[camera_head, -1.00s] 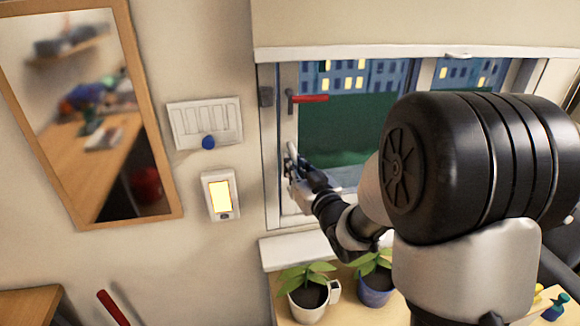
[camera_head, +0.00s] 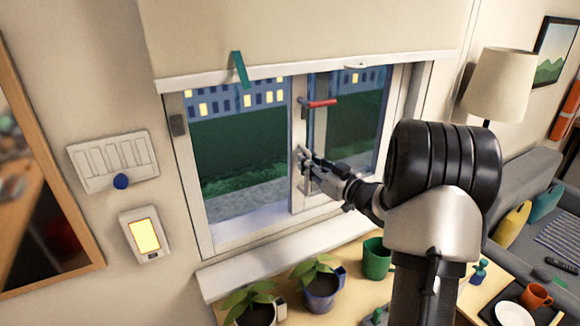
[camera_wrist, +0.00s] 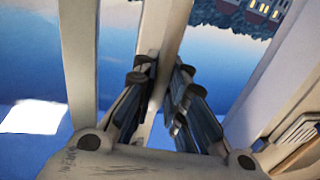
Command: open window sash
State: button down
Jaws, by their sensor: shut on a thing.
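The window sash (camera_head: 297,192) is a white-framed sliding pane with a red lever handle (camera_head: 322,103) near its upper left edge. It stands toward the right half of the window frame (camera_head: 184,180), and a wide gap shows to its left. My gripper (camera_head: 304,163) is at the sash's left upright, below the red handle. In the wrist view my gripper (camera_wrist: 165,72) has its dark fingers on both sides of a white upright bar (camera_wrist: 166,28), shut on it. The exact contact is partly hidden by the fingers.
A blind (camera_head: 300,45) hangs above with a teal strip (camera_head: 239,70). A switch panel (camera_head: 113,160) and lit display (camera_head: 145,236) are on the left wall. A sofa and lamp (camera_head: 498,85) stand right.

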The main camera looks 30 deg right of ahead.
jog(key=shift+d, duration=0.5)
jog(key=shift+f, duration=0.1)
jog(key=c, duration=1.7)
grip_release()
jog(key=shift+o, duration=0.2)
jog(key=shift+s, duration=0.15)
jog(key=s+d, duration=0.2)
jog(key=s, duration=0.9)
jog(key=shift+s+d, duration=0.15)
jog(key=shift+s, duration=0.15)
